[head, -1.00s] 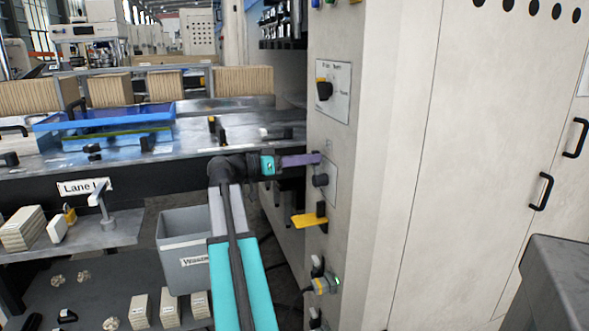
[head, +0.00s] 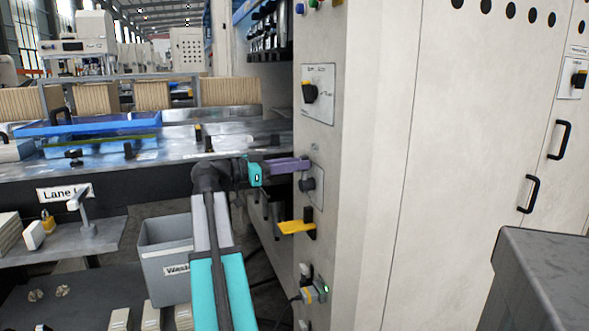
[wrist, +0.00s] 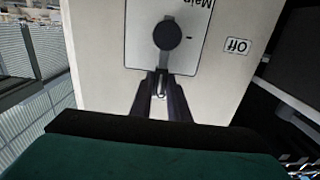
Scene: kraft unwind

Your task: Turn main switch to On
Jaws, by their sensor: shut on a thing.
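The main switch is a dark round knob (head: 307,185) on a pale plate (head: 318,190) on the cabinet's narrow side. In the wrist view my gripper (wrist: 161,76) is shut on the knob's lower part. The fingers hide part of the switch, and I cannot tell which position it points to.
A black-and-yellow selector (head: 309,92) is above the switch. A grey bin (head: 165,262) stands beneath my arm. A dark grey block (head: 550,270) is at the lower right.

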